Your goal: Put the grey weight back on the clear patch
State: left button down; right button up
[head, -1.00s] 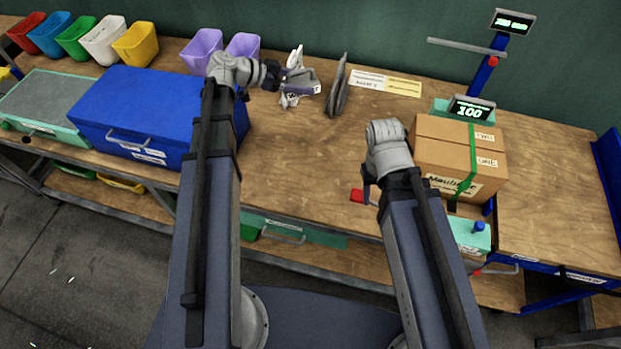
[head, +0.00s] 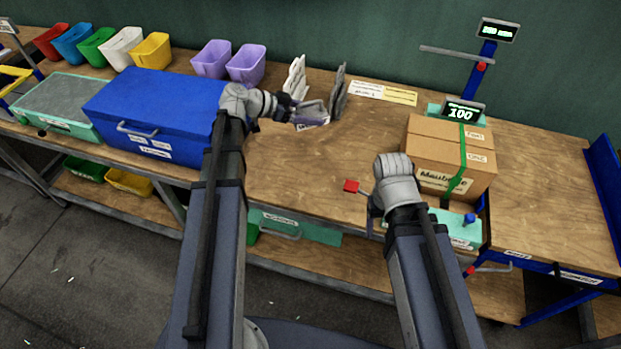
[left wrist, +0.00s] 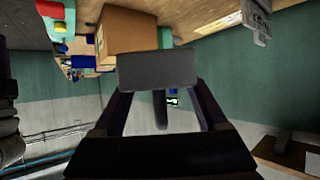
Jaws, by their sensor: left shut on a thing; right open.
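The grey weight (left wrist: 158,69) is a dark grey block gripped between the fingers of my left gripper (left wrist: 158,92) in the left wrist view. In the head view the weight (head: 312,108) shows at the tip of my left gripper (head: 290,109), over the back of the bench in front of the upright plates. I cannot tell whether it touches the wood. A clear patch of bare wood (head: 290,165) lies nearer me, between the blue box and the carton. My right gripper (head: 375,208) is open at the front of the bench, left of the carton; its fingers are mostly hidden.
A blue box (head: 150,105) stands left and a taped carton (head: 430,155) right, by a display reading 100 (head: 462,112). White (head: 297,78) and grey (head: 340,92) plates stand upright behind the weight. A red knob (head: 351,186) sits near my right gripper.

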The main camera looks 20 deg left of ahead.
pick_arm(q)
jog(key=n+t+b, duration=0.1)
jog(key=b, duration=1)
send_over(310, 172)
notch_tip(310, 172, down, 13)
jog(key=shift+r+y, duration=0.15)
jog(key=shift+y, duration=0.25)
notch_tip(310, 172, down, 10)
jog(key=b, duration=1)
grip_release()
